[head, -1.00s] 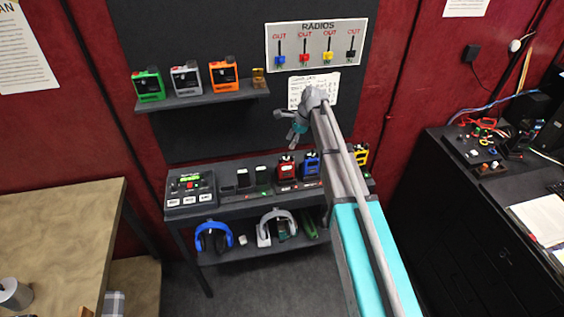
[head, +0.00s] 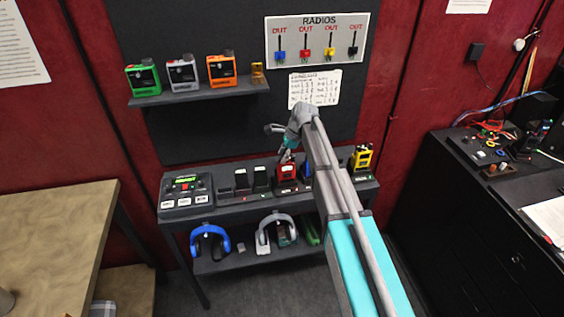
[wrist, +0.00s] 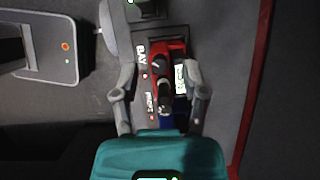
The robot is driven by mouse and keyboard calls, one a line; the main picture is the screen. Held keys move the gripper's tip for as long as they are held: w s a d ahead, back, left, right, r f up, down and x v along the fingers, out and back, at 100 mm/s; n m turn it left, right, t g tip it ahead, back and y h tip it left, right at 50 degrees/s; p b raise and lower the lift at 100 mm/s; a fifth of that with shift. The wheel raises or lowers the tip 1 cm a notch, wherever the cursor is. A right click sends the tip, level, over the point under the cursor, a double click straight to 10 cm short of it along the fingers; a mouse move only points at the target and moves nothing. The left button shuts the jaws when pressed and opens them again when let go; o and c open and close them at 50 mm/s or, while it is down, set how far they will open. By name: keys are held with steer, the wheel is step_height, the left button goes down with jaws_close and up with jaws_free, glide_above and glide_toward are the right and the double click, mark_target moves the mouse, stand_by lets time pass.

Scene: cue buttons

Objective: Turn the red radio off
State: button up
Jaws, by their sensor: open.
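The red radio (head: 287,168) stands in a dark charging dock on the table's top, partly hidden by my arm in the head view. In the wrist view the red radio (wrist: 178,50) is seen from above, with dark knobs and a light label or screen beside it. My gripper (head: 282,150) is just above the red radio in the head view. In the wrist view my gripper (wrist: 160,95) is open, one finger on each side of the radio. I cannot tell whether either finger touches it. The state of its power knob is too small to read.
A blue patch, likely a neighbouring radio (wrist: 181,112), shows close beside it. A yellow radio (head: 361,158) stands to the right. A control box (head: 186,193) is at left. Several radios sit on the upper shelf (head: 200,95). Headphones (head: 208,243) lie below.

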steer(key=shift+a+f+b, duration=0.2)
steer(key=shift+f+b, duration=0.1)
steer(key=shift+f, duration=0.2)
jaws_close()
